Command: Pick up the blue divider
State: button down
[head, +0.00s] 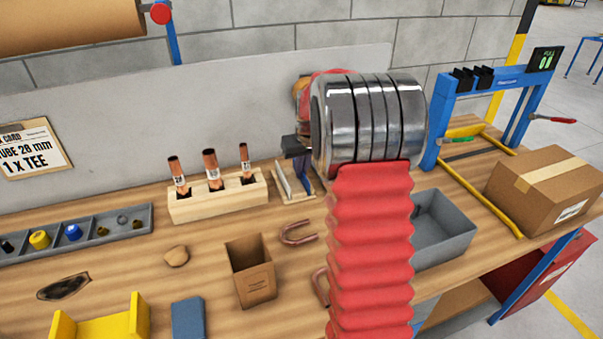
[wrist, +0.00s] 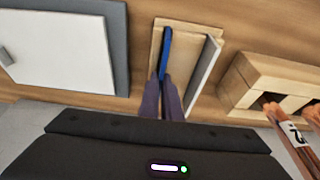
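The blue divider is a thin blue strip (wrist: 166,48) on edge in a small wooden holder (wrist: 183,24) in the wrist view. A grey-white strip (wrist: 206,64) stands to its right in the same holder. My gripper (wrist: 162,80) reaches over the holder, its two dark fingers close together at the near end of the blue strip. I cannot tell whether they grip it or stand just either side. In the head view the holder (head: 296,196) is on the bench, and my arm and the gripper's dark body partly hide it.
A wooden block (head: 218,203) with upright copper tubes is left of the holder. A grey bin (head: 445,240) is to the right, partly behind my arm. A cardboard box (head: 250,272) and copper bends (head: 297,237) lie in front. A wall panel (head: 150,120) is behind.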

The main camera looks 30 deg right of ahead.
notch_tip(320, 180, up, 10)
dwell(0.5)
dwell(0.5)
